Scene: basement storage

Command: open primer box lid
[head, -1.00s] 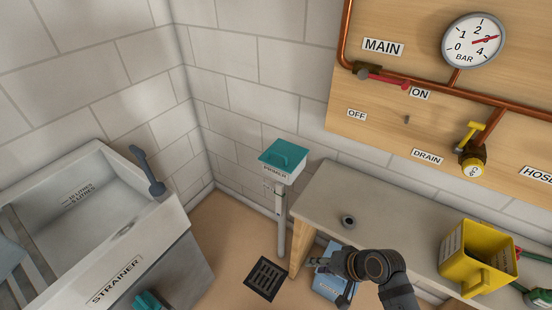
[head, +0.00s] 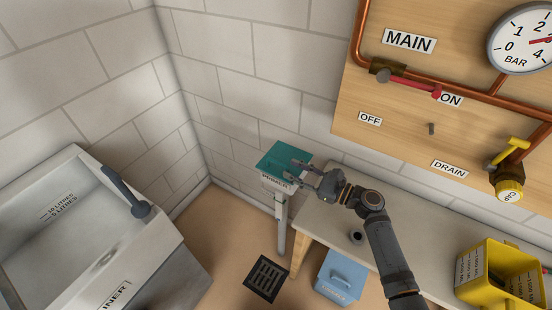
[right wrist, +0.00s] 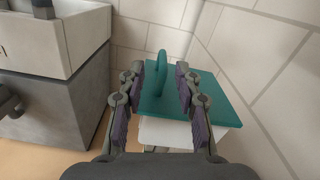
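The primer box (head: 275,183) is a small white box on a post against the wall, with a teal lid (head: 272,157) that lies shut. In the right wrist view the lid (right wrist: 207,100) carries an upright teal handle (right wrist: 161,68). My right gripper (head: 297,167) is at the lid's front right. In the right wrist view my right gripper (right wrist: 156,80) is open, its two fingers apart with the handle showing between and beyond them. I cannot tell whether a finger touches the lid. My left gripper is not in view.
A blue box (head: 340,278) is below. A grey sink (head: 50,225) stands left. A floor drain (head: 266,278) lies below.

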